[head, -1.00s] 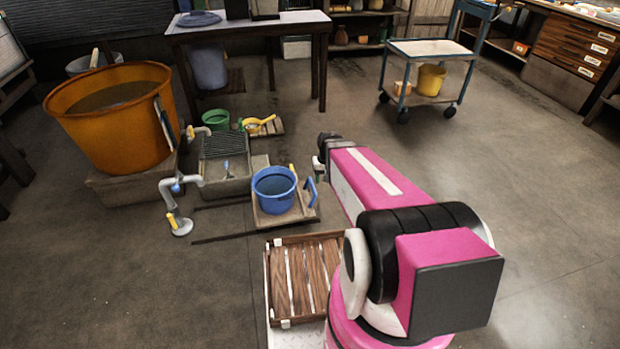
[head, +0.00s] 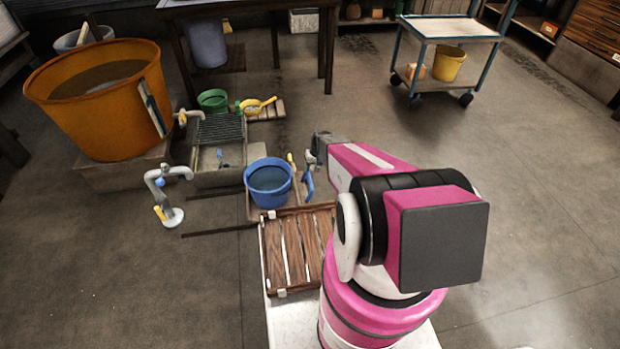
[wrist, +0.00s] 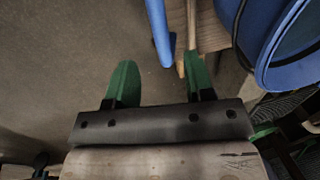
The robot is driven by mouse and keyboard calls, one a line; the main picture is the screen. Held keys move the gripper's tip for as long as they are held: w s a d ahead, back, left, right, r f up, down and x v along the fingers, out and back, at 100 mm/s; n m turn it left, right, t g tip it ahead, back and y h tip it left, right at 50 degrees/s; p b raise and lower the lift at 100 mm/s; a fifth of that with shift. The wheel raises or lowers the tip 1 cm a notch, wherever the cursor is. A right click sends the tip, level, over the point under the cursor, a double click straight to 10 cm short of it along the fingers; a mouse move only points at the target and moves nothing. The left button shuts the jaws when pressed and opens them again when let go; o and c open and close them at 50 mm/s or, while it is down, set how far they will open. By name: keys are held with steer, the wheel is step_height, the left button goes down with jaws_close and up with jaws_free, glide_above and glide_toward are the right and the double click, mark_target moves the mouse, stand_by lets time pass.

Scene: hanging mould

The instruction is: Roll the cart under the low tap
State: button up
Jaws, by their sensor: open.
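The low wooden cart (head: 252,207) stands on the floor with a blue bucket (head: 268,188) on it. Its blue handle (head: 308,186) rises at the right end. My gripper (head: 317,158) is beside that end, partly hidden by my arm. In the wrist view my gripper (wrist: 160,76) has its green fingers apart with nothing between the tips. The blue handle (wrist: 160,30) lies just beyond the gap; contact cannot be made out. A low grey tap (head: 168,178) bends over the floor left of the cart. Another tap (head: 190,116) projects from the orange tub (head: 88,110).
A dark rail (head: 215,230) lies on the floor left of the cart. A grated basin (head: 219,160) stands behind it. A slatted wooden tray (head: 295,250) is close in front. A blue-framed trolley (head: 455,30) stands back right. The floor at right is clear.

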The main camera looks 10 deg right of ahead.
mark_target(310, 178)
steer(key=f, duration=0.2)
steer(key=a+f, duration=0.1)
steer(key=f, duration=0.4)
steer(key=shift+a+f, duration=0.25)
steer(key=shift+f, duration=0.1)
jaws_close()
steer(key=shift+a, duration=0.1)
